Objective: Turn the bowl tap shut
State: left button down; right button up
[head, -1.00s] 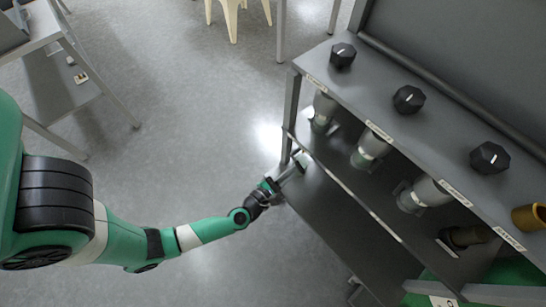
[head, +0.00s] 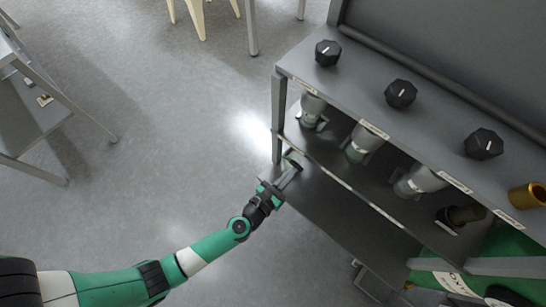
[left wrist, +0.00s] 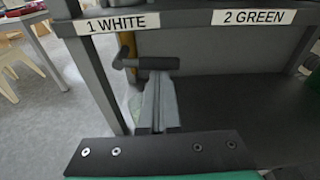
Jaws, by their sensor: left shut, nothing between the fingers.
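In the left wrist view a tap with a black bar-shaped handle (left wrist: 150,62) stands beneath the shelf edge, near a yellow upright part; which tap is the bowl tap I cannot read. My left gripper (head: 293,164) is shut and empty at the left end of the rack's lower shelf in the head view. In the left wrist view its closed fingers (left wrist: 158,80) point at the black handle and their tips overlap its lower edge; contact cannot be told. The tap cannot be made out in the head view. My right gripper is not in view.
The grey rack (head: 350,85) carries several black knobs (head: 401,93) on top and grey-white fittings (head: 420,181) below. Labels "1 WHITE" (left wrist: 110,24) and "2 GREEN" (left wrist: 254,17) line its front. A rack post (head: 279,115) stands close to my left gripper.

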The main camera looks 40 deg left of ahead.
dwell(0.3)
pick_arm(q)
notch_tip(320, 180, down, 5)
jog(key=b, duration=0.5)
jog(key=s+r+p, duration=0.2)
jog(key=s, duration=0.7)
jog(key=shift+d+r, duration=0.2)
jog(key=shift+r, duration=0.05)
